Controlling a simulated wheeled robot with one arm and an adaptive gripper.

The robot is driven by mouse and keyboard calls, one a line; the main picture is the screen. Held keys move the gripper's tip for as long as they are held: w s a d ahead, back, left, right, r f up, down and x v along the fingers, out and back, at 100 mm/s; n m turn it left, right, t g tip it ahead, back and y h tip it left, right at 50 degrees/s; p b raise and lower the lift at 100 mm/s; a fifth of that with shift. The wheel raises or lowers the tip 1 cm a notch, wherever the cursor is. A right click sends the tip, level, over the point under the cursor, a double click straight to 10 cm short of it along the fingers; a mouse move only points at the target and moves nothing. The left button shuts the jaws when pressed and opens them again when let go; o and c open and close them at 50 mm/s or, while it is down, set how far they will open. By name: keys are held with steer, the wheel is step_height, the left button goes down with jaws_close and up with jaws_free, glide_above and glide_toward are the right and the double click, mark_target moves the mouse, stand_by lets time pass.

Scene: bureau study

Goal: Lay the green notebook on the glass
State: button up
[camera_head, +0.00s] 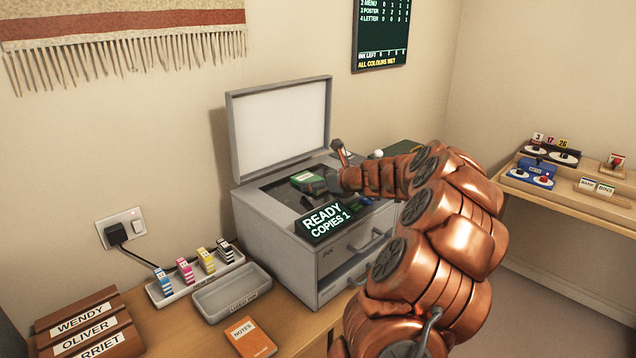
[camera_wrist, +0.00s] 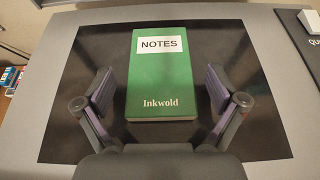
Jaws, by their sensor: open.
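The green notebook (camera_wrist: 160,85) lies flat on the dark glass (camera_wrist: 80,60) of the copier, its white label reading NOTES and "Inkwold" below. In the head view the notebook (camera_head: 307,181) also shows on the glass (camera_head: 285,194) under the raised lid (camera_head: 282,125). My gripper (camera_wrist: 160,95) is open, with one finger on each side of the notebook and a gap to both its edges. In the head view my gripper (camera_head: 325,181) is close by the notebook, partly hidden by my arm.
The copier (camera_head: 262,240) has a READY, COPIES 1 display (camera_head: 324,219) at its front. An orange notebook (camera_head: 250,338), a grey tray (camera_head: 232,293) and an ink rack (camera_head: 200,275) with several cartridges are on the desk. A shelf (camera_head: 570,195) with stamps stands at right.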

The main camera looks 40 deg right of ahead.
steer(key=v, duration=1.2)
steer(key=w+a+n, duration=0.1)
steer(key=a, duration=0.1)
steer(key=w+a+n+y, duration=0.1)
steer(key=a, duration=0.2)
steer(key=w+a+n+g+y, duration=0.1)
steer(key=a, duration=0.2)
steer(key=shift+r+n, duration=0.15)
steer(key=shift+n, duration=0.15)
steer(key=a+f+n+g+y, duration=0.1)
steer(key=a+n+g+y, duration=0.15)
steer(key=a+n, duration=0.65)
steer(key=a+f+n+g+y, duration=0.2)
steer(key=a+n+g, duration=0.1)
steer(key=a, duration=1.2)
steer(key=s+a+f+n+g, duration=0.4)
steer(key=s+a+n, duration=0.4)
steer(key=s+a, duration=0.3)
steer(key=s+f+n+g+h, duration=0.2)
steer(key=s+n, duration=0.4)
steer(key=s, duration=0.3)
steer(key=s+f+n+g+h, duration=0.3)
steer(key=s+n, duration=0.3)
steer(key=s, duration=0.3)
steer(key=shift+s+a+n+h, duration=0.3)
steer(key=shift+s+h, duration=0.1)
steer(key=shift+h, duration=0.25)
